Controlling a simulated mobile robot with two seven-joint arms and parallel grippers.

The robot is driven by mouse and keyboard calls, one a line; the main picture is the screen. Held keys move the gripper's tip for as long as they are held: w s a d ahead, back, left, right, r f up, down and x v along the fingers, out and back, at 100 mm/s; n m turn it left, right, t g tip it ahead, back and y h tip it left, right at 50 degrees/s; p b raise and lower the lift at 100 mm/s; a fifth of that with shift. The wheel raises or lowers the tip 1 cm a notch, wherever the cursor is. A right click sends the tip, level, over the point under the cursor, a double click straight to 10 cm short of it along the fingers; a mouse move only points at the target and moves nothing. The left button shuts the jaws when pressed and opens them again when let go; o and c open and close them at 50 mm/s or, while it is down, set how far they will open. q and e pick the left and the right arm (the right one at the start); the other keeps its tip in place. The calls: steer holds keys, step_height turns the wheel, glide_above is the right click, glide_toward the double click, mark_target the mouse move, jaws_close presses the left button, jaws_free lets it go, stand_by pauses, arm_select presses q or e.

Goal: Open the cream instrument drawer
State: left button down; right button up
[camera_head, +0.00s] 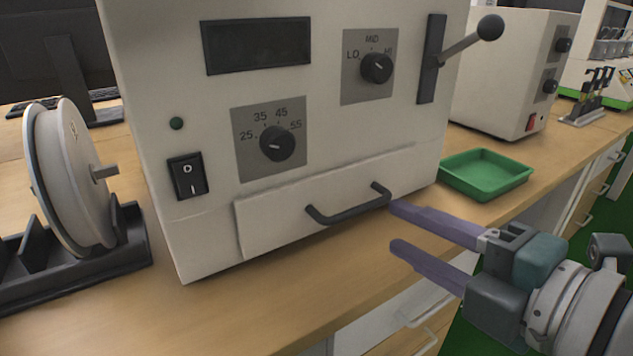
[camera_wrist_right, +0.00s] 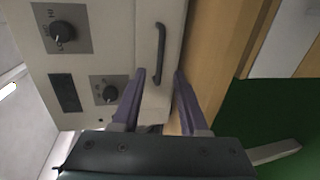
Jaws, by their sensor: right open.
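The cream instrument (camera_head: 205,110) stands on the wooden bench, with its drawer (camera_head: 275,221) low on the front and flush with the front panel. A dark bar handle (camera_head: 350,208) is on the drawer; it also shows in the right wrist view (camera_wrist_right: 160,55). My right gripper (camera_head: 396,228) is open and empty, its purple fingers just right of the handle in the head view. In the right wrist view my right gripper (camera_wrist_right: 160,78) has its fingers apart, with the handle beyond their tips and not clearly between them. My left gripper is not in view.
A green tray (camera_head: 486,192) sits on the bench right of the instrument. A reel on a black rack (camera_head: 130,262) stands at the left. A lever with a ball knob (camera_head: 490,27) sticks out at upper right. The bench front (camera_head: 270,312) is clear.

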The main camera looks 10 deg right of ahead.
mark_target(363, 211)
steer(key=x, duration=0.6)
steer(key=shift+w+a+b, duration=0.1)
steer(key=shift+w+b, duration=0.15)
steer(key=shift+b, duration=0.05)
steer(key=shift+c, duration=0.3)
jaws_close()
stand_by(0.8)
